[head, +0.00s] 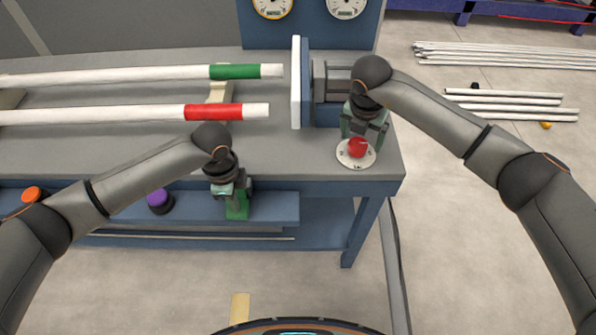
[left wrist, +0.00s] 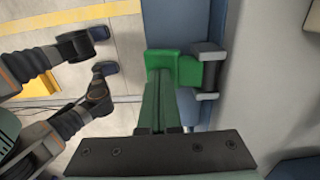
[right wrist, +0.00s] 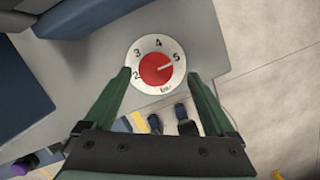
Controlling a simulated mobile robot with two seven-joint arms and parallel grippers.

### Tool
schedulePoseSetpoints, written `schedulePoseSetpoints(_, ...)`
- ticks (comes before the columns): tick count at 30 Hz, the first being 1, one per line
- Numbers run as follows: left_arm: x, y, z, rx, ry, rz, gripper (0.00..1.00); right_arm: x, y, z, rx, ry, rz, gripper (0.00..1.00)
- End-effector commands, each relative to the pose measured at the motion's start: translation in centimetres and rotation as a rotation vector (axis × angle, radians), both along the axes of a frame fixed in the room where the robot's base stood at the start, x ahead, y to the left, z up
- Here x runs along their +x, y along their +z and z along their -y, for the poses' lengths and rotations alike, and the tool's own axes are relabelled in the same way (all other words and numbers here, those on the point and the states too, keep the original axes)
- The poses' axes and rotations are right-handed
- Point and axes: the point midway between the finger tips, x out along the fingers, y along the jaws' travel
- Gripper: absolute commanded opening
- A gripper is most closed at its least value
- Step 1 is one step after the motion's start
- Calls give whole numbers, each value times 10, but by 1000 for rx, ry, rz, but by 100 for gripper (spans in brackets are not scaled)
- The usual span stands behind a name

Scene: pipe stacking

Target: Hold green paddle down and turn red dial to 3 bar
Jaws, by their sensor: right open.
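The green paddle (head: 238,211) is on the bench's front rail, and it also shows in the left wrist view (left wrist: 186,70). My left gripper (head: 230,190) is over the paddle. In the left wrist view its fingers (left wrist: 161,82) are together, with their tips at the paddle; whether they press on it I cannot tell. The red dial (head: 357,147) is on a white numbered plate at the bench's right front corner. In the right wrist view the dial (right wrist: 155,69) has its white mark pointing close to 5. My right gripper (right wrist: 159,76) is open, with one finger on each side of the dial, apart from it.
Two white pipes, one with a green band (head: 235,72) and one with a red band (head: 213,112), lie on the bench at left. An upright white plate (head: 296,82) stands behind the dial. A purple knob (head: 159,199) and an orange knob (head: 33,194) sit along the front.

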Motion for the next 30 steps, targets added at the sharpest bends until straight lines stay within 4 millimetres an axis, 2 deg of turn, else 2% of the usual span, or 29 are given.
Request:
schedulePoseSetpoints(1,-5,-6,1,1,-3,-12,0,0,-5,0,0,1,-2,90)
schedulePoseSetpoints(21,-5,-6,1,1,-3,-13,0,10,-43,0,0,4,-1,90)
schedulePoseSetpoints(30,-5,-6,0,2,-2,-13,0,11,-49,1,-2,5,-1,90)
